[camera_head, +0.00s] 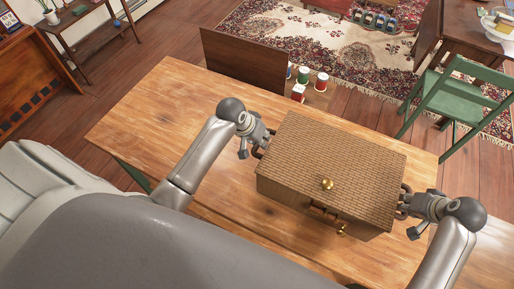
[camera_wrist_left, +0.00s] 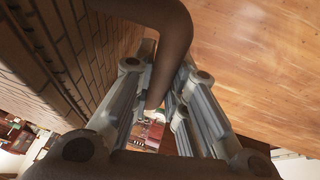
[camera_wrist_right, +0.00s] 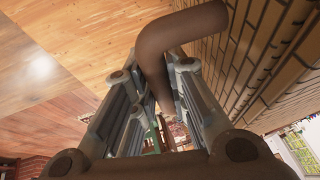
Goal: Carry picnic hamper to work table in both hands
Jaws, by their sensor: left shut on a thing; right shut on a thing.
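The picnic hamper (camera_head: 330,155), a brown woven box with brass knobs on its front edge, is over the wooden work table (camera_head: 150,115) in the head view. I cannot tell whether its base touches the tabletop. My left gripper (camera_head: 258,148) is at its left end and my right gripper (camera_head: 403,203) at its right end. In the left wrist view the fingers close around a brown curved handle (camera_wrist_left: 172,40) beside the woven wall. In the right wrist view the fingers close around the matching handle (camera_wrist_right: 155,50). The hamper's base is hidden.
Bare tabletop lies left of the hamper. Behind the table stand a dark wooden panel (camera_head: 245,60) and several small coloured tins (camera_head: 303,75). A green chair (camera_head: 455,100) is at the right, near a dark table with a white bowl (camera_head: 498,28). A patterned rug (camera_head: 330,45) lies behind.

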